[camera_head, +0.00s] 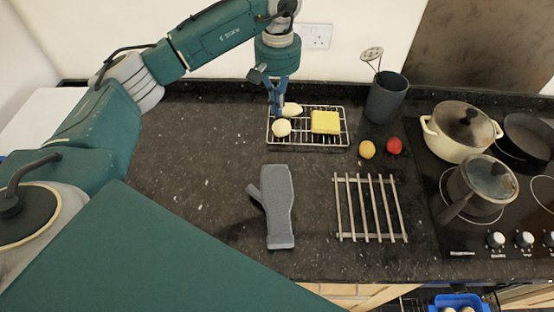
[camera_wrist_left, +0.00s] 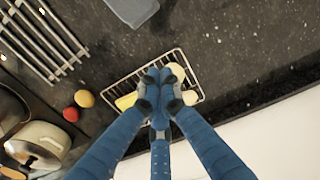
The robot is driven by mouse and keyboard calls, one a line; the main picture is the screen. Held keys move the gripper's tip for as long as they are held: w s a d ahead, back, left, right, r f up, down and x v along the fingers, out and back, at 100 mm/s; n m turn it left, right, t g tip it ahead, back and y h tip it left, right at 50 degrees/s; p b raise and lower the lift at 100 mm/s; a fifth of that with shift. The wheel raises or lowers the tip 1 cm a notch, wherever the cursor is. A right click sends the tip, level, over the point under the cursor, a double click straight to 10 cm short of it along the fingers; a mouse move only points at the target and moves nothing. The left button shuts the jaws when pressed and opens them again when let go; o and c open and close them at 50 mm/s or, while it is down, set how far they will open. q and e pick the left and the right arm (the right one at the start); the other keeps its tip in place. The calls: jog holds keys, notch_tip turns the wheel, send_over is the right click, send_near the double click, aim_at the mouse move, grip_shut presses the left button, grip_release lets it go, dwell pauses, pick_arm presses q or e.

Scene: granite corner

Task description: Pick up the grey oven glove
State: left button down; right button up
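The grey oven glove (camera_head: 277,205) lies flat on the dark granite worktop, its thumb to the left and its cuff toward the front edge. Part of it shows at the top of the left wrist view (camera_wrist_left: 132,8). My left gripper (camera_head: 276,108) points down over the left part of the wire rack, behind the glove and apart from it. Its blue fingers (camera_wrist_left: 160,98) come together at the tips, with nothing visible held between them. My right gripper is not in view.
The wire rack (camera_head: 339,143) holds pale rounded items and a yellow block (camera_head: 325,122). A slatted metal trivet (camera_head: 370,238) lies right of the glove. A yellow fruit (camera_head: 367,149), a red fruit (camera_head: 394,146), a utensil pot (camera_head: 386,98) and hob pans stand farther right. Worktop left of the glove is clear.

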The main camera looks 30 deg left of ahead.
pick_arm(q)
jog(key=b, duration=0.7)
send_over(277, 157)
jog(key=w, duration=0.2)
notch_tip(277, 157, down, 7)
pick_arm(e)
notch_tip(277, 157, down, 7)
pick_arm(q)
jog(key=f+p, duration=0.1)
jog(key=f, duration=0.2)
jog(key=f+p, duration=0.2)
jog(key=f, duration=0.1)
jog(key=f+p, duration=0.1)
jog(key=f, duration=0.2)
jog(key=shift+s+a+f, duration=0.15)
jog(key=shift+s+a, duration=0.15)
jog(key=shift+s, duration=0.05)
jog(key=s+p, duration=0.1)
jog(key=s+d+p, duration=0.1)
jog(key=p, duration=0.1)
jog(key=shift+s+d+f, duration=0.1)
jog(key=shift+s+f, duration=0.1)
jog(key=shift+f, duration=0.15)
jog(key=shift+s+d+f+p, duration=0.1)
jog(key=shift+s+d+p, duration=0.2)
jog(key=shift+s, duration=0.3)
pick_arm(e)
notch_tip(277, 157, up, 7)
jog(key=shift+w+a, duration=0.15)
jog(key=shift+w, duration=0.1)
